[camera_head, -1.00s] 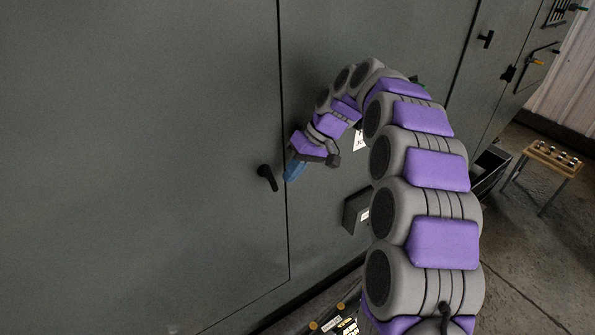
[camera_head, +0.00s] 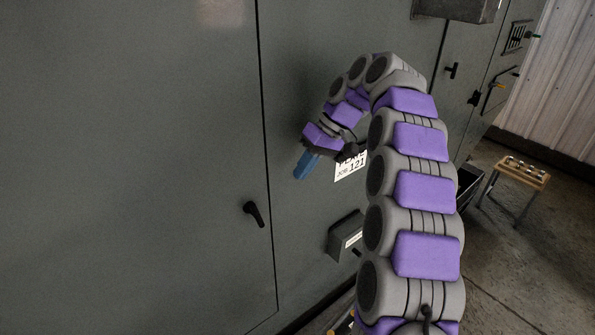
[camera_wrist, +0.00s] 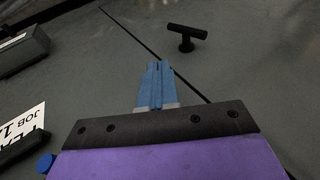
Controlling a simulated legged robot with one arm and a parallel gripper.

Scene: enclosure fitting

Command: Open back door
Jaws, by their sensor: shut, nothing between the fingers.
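The grey enclosure door (camera_head: 140,170) fills the left of the head view and looks shut along its dark vertical seam. Its black handle (camera_head: 254,213) sits just left of the seam, pointing down and slightly right. In the wrist view the handle (camera_wrist: 187,36) is a black T shape beyond and right of the fingertips. My gripper (camera_head: 302,172) has blue fingers, shut and empty. It is right of the seam, above and right of the handle, and apart from it. In the wrist view the fingers (camera_wrist: 157,72) lie close together beside the seam.
A grey box (camera_head: 345,236) juts from the panel right of the handle. A white label (camera_head: 350,166) is partly hidden behind my arm. Further right are another door handle (camera_head: 451,71) and a small wooden-topped stand (camera_head: 522,172) on open floor.

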